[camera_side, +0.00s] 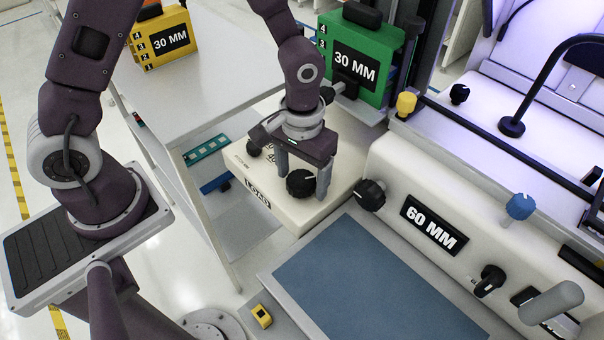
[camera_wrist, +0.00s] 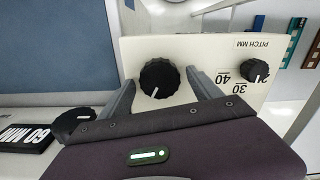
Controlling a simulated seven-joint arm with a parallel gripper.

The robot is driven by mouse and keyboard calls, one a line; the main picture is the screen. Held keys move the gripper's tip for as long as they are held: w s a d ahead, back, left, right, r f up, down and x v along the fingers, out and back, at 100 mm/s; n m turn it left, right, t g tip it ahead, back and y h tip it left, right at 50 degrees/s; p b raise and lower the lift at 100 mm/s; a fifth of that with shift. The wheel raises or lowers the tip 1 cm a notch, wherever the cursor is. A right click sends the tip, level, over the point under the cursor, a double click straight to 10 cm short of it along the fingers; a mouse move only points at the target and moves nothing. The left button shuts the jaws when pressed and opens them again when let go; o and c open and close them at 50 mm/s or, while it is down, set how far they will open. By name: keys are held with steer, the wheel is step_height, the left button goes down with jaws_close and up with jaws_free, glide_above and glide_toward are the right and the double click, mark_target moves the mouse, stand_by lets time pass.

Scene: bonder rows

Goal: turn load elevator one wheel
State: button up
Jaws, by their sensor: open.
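The load elevator is a cream box (camera_side: 240,172) with a "LOAD" label on its front edge. A black ribbed wheel (camera_side: 300,183) sits on its top near the front corner. In the wrist view the wheel (camera_wrist: 160,80) shows a white pointer line toward the lower left. My gripper (camera_side: 303,186) is open above the box, one finger on each side of the wheel. In the wrist view small gaps seem to show between the fingers and the wheel; I cannot tell about contact. A smaller pitch knob (camera_wrist: 255,70) beside "PITCH MM" lies outside the right finger.
A green "30 MM" magazine (camera_side: 362,55) stands behind the box. A yellow "30 MM" magazine (camera_side: 160,38) is on the white table (camera_side: 190,90). A cream machine front (camera_side: 440,190) with a black knob (camera_side: 370,195) and "60 MM" display stands close right. A blue mat (camera_side: 370,285) lies in front.

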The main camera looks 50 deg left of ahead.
steer(key=c, duration=1.4)
steer(key=shift+o, duration=0.2)
steer(key=shift+m, duration=0.3)
steer(key=m, duration=0.3)
steer(key=shift+m, duration=2)
steer(key=shift+d, duration=0.1)
steer(key=o, duration=1.4)
steer(key=shift+c, duration=0.2)
